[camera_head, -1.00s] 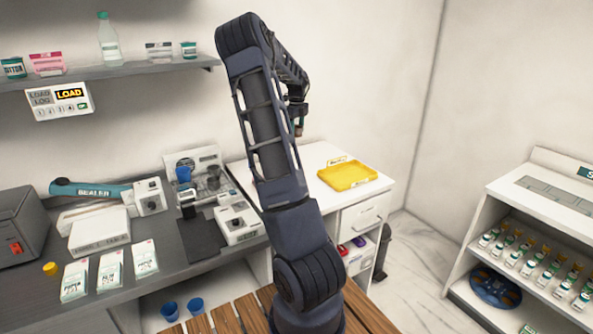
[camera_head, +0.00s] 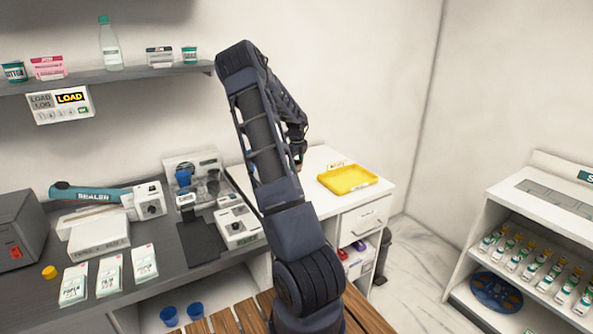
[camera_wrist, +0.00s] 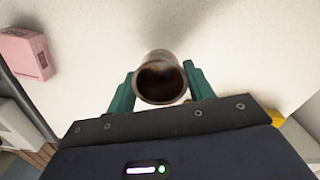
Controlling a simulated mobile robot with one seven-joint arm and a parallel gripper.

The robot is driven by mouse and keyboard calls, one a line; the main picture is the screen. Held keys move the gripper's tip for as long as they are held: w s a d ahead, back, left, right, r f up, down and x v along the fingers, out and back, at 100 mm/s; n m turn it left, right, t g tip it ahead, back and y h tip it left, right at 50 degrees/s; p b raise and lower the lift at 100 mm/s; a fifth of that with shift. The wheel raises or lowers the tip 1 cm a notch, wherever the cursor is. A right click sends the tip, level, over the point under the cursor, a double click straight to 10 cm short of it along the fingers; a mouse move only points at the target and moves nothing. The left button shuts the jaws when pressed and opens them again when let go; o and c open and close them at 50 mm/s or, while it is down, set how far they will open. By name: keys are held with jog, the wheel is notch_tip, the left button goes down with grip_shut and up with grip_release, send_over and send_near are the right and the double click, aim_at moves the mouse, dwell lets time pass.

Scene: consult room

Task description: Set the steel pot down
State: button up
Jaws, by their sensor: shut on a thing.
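The steel pot (camera_wrist: 161,62) shows in the wrist view as a round, open-topped vessel with a dark brown inside. My gripper (camera_wrist: 160,82) is shut on it, with one green finger on each side. The pot's mouth faces the wrist camera. Pale white surface shows beyond it; I cannot tell whether the pot touches that surface. In the head view my arm hides most of the gripper and the pot, which are over the white cabinet top (camera_head: 322,160), left of the yellow tray.
The yellow tray (camera_head: 347,179) lies on the white top, to the right. A pink box (camera_wrist: 25,53) is at the left of the wrist view. The dark counter (camera_head: 150,243) at left carries devices and boxes. White top near the tray looks clear.

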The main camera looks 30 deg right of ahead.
jog(key=shift+f, duration=1.45)
jog(key=shift+f, duration=0.15)
jog(key=o, duration=1)
jog(key=shift+c, duration=0.2)
